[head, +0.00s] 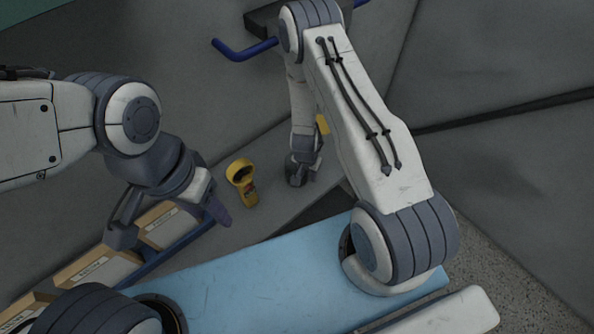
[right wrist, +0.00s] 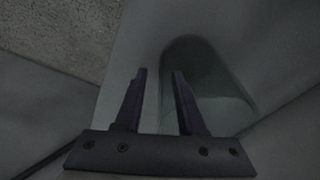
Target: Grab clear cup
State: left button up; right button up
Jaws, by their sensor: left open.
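A dim, see-through shape that looks like the clear cup (right wrist: 215,88) shows in the right wrist view, just beyond my right gripper (right wrist: 160,72). That gripper's two dark fingers are apart. The right finger overlaps the cup's outline and the left finger lies just left of its edge; I cannot tell whether either touches it. In the head view my right gripper (head: 303,168) points down near the grey surface, partly hidden, and I cannot make out the cup there. My left gripper (head: 170,225) is open, its fingers wide apart above cardboard boxes, with nothing seen between them.
A yellow handheld device (head: 247,190) stands between my two grippers. Several cardboard boxes (head: 95,268) sit at the lower left beside a blue rail (head: 180,248). A blue bar (head: 240,50) lies behind my right arm. A small yellow thing (head: 322,124) is partly hidden by that arm.

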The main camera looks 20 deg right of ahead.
grip_shut()
jog(key=shift+r, duration=0.15)
